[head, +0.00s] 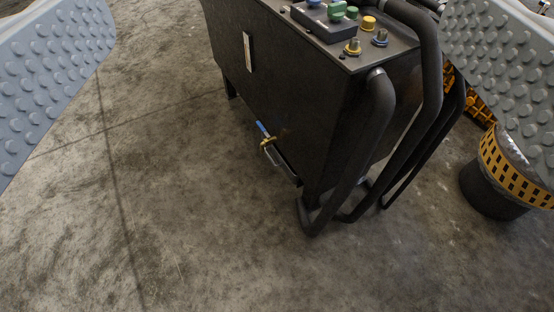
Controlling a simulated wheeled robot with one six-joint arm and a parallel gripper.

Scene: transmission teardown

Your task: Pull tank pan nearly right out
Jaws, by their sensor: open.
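A black box-shaped tank (295,110) stands at the upper middle. A brass tap with a blue lever (263,129) sits low on its near face. Just below the tap are a small grey curved handle (273,158) and a thin dark edge at the tank's bottom. These may belong to the tank pan, but it is mostly hidden in shadow and I cannot tell how far out it is. My gripper (278,50) is open, with one grey studded jaw at each side of the view. Nothing is held, and the jaws appear apart from the tank.
Thick black tubes (368,150) curve down at the tank's right end. Coloured knobs and a control box (325,20) sit on its top. A black bucket with a yellow patterned band (490,190) stands at the right. The concrete floor (170,220) is clear at left and in front.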

